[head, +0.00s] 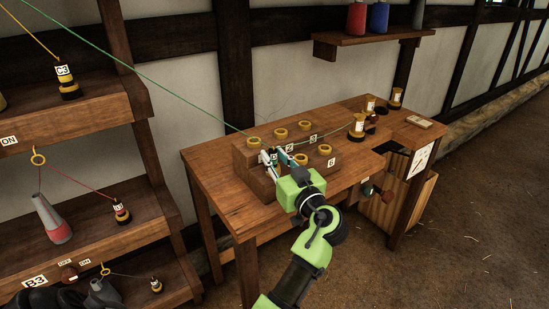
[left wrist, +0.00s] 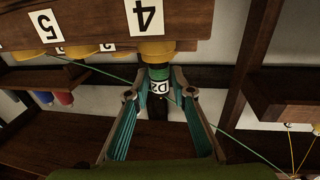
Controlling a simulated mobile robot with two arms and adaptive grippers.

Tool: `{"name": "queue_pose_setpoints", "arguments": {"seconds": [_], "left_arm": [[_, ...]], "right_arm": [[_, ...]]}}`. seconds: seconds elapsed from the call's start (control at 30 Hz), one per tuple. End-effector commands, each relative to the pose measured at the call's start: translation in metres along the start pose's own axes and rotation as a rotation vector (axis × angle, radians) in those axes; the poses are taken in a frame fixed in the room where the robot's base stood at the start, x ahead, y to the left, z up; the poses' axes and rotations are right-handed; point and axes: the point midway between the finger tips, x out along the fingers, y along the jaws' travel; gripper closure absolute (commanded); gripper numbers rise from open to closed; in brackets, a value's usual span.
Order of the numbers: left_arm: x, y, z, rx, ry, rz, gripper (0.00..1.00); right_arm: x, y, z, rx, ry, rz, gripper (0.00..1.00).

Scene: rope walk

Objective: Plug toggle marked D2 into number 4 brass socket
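The toggle marked D2 (left wrist: 158,89) is black with a white label and a green band, in the left wrist view. Its green end meets the yellow brass socket (left wrist: 154,50) under the number 4 label (left wrist: 144,17). The two look to be touching, but I cannot tell how deep the toggle sits. My left gripper (left wrist: 160,84) has its fingers on either side of the toggle, with a small gap showing at each side. In the head view my left gripper (head: 276,160) is at the front of the socket block (head: 320,172) and hides socket 4.
A green cord (head: 150,76) runs from the upper left to the block. Other toggles (head: 358,125) stand at the right of the bench (head: 222,180). Shelves (head: 88,118) with weights and toggles stand at the left. A wall shelf (head: 375,40) holds spools.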

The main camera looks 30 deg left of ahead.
Motion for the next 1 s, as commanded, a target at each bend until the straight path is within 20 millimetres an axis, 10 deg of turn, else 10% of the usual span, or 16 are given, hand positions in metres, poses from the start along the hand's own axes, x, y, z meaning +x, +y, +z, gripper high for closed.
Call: {"name": "queue_pose_setpoints", "arguments": {"seconds": [1.0], "left_arm": [[-0.067, 0.001, 0.004, 0.000, -0.006, 0.004, 0.78]], "right_arm": [[0.024, 0.009, 0.001, 0.001, 0.001, 0.011, 0.55]]}}
